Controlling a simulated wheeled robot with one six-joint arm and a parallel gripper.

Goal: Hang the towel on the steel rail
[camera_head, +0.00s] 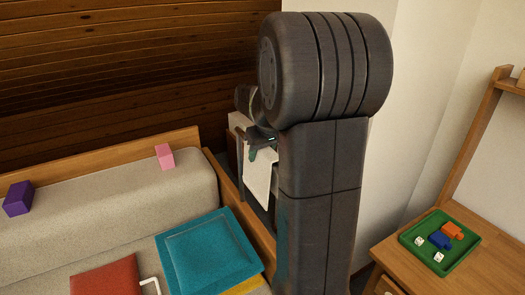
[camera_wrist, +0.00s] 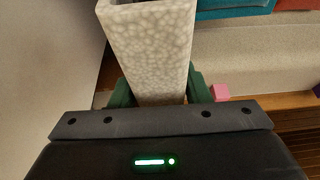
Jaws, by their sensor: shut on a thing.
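The white towel (camera_head: 258,178) hangs down beside the sofa's right end in the head view, partly hidden behind my dark arm. In the wrist view the pale, mottled towel (camera_wrist: 155,50) runs between the two green fingers of my gripper (camera_wrist: 160,92). My gripper (camera_head: 263,152) is shut on the towel near its top edge.
A beige sofa (camera_head: 95,215) with wooden edges stands at left, holding a teal cushion (camera_head: 208,250), a red cushion (camera_head: 105,277), a purple block (camera_head: 18,198) and a pink block (camera_head: 164,156). A wooden desk (camera_head: 490,270) with a green tray (camera_head: 408,238) stands at right. White wall is close behind my arm.

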